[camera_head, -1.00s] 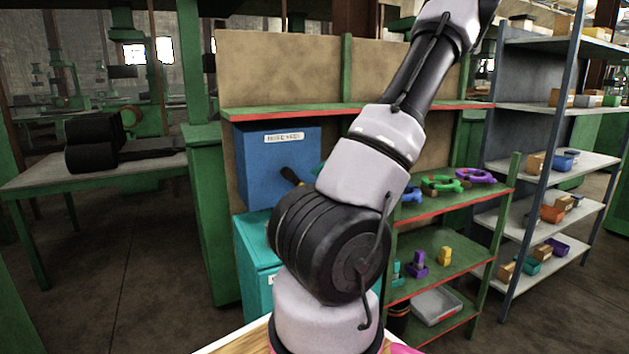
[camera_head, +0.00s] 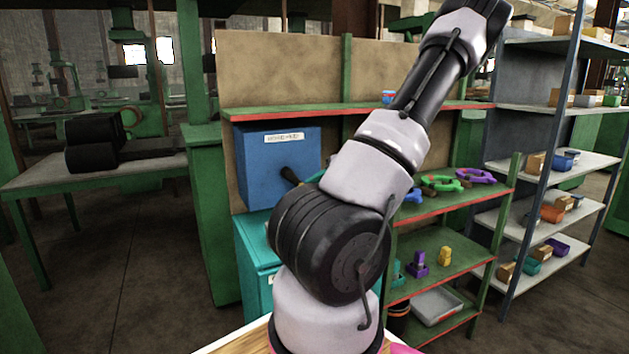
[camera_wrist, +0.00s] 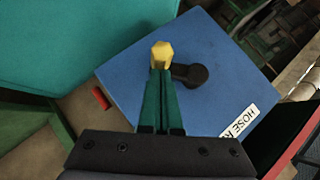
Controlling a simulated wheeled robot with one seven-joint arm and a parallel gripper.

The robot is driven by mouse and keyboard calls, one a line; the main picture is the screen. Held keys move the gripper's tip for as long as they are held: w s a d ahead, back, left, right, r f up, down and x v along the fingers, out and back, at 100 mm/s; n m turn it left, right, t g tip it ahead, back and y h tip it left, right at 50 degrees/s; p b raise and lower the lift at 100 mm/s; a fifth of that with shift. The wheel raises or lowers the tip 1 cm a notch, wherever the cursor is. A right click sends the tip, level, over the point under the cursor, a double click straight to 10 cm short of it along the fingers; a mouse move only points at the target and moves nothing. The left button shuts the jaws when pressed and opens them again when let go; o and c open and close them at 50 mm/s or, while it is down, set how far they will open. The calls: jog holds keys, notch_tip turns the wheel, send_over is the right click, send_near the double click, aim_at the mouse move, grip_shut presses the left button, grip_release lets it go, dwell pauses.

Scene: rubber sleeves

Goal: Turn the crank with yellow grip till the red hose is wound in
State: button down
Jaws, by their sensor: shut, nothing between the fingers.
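In the wrist view, the yellow grip (camera_wrist: 161,53) of the crank stands right at the fingertips of my gripper (camera_wrist: 160,73). The fingers are closed together and hold nothing; I cannot tell if they touch the grip. The black crank (camera_wrist: 197,75) sits on the face of the blue box (camera_wrist: 210,45) labelled "HOSE RE…". A short red piece (camera_wrist: 101,98) shows at the box's edge; I cannot tell if it is the red hose. In the head view, the blue box (camera_head: 262,170) and a dark crank part (camera_head: 290,176) show; my arm hides the grip and my gripper.
A teal cabinet (camera_head: 257,262) stands below the blue box. A green shelf with a red edge (camera_head: 450,203) holds coloured parts to the right. A grey rack (camera_head: 540,110) is at far right.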

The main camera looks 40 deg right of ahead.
jog(key=shift+f, duration=0.2)
jog(key=f+m+t+y, duration=0.1)
jog(key=a+f+m+t+y, duration=0.1)
jog(key=y, duration=0.1)
jog(key=a+f+m+t+y, duration=0.1)
jog(key=m, duration=0.1)
jog(key=shift+w+a+f+y, duration=0.15)
jog(key=shift+w+f+y, duration=0.1)
jog(key=shift+f+y, duration=0.05)
jog(key=shift+w+a+f+m+t+y, duration=0.15)
jog(key=shift+a+f+m+t+y, duration=0.1)
jog(key=shift+a+m+t, duration=0.45)
jog(key=shift+w+a+f+m+t+y, duration=0.1)
jog(key=shift+a+f+m+t+y, duration=0.25)
jog(key=shift+m+t, duration=0.65)
jog(key=shift+w+a+f+m+t+y, duration=0.1)
jog(key=shift+w+a+m+t+y, duration=0.1)
jog(key=shift+a+m+t, duration=0.65)
jog(key=shift+d+m, duration=0.15)
jog(key=shift+m, duration=0.1)
jog(key=v, duration=1.1)
jog(key=shift+r, duration=0.15)
